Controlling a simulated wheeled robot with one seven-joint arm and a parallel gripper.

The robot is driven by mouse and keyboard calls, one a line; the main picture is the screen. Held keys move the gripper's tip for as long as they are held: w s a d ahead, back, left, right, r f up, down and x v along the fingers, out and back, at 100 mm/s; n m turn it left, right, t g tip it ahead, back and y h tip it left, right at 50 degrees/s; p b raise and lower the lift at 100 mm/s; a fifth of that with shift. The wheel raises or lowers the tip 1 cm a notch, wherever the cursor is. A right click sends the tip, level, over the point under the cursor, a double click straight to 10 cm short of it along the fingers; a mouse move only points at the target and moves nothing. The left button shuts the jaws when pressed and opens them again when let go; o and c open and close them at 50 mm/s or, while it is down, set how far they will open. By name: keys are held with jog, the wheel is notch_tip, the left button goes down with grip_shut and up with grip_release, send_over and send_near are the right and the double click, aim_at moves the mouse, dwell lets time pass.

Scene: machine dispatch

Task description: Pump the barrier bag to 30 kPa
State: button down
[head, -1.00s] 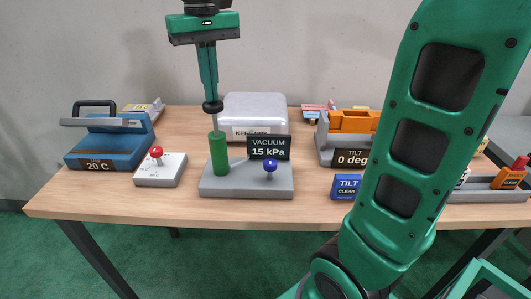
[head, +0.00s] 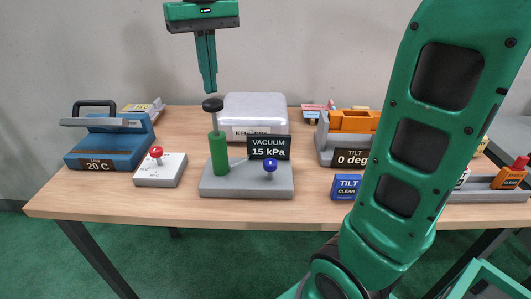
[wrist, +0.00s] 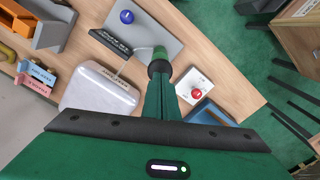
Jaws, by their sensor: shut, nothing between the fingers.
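The vacuum pump has a grey base (head: 246,190), a green cylinder (head: 218,154) and a raised rod with a dark round knob (head: 213,104). Its display (head: 268,147) reads VACUUM 15 kPa. A blue knob (head: 270,165) stands on the same base. The pale barrier bag or box (head: 255,113) lies behind the pump, its label partly hidden. My gripper (head: 210,90) is shut and empty, pointing down just above the pump knob. In the wrist view the dark pump knob (wrist: 159,66) shows at the fingertips.
A blue sealer (head: 108,138) reading 20 C and a white box with a red button (head: 159,168) stand left. An orange-topped tilt unit (head: 347,134) and a blue TILT CLEAR block (head: 346,187) stand right. My arm covers part of the right side.

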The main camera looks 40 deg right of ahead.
aim_at(212, 100)
jog(key=shift+f, duration=2.05)
jog(key=shift+r, duration=3.55)
jog(key=shift+a, duration=0.15)
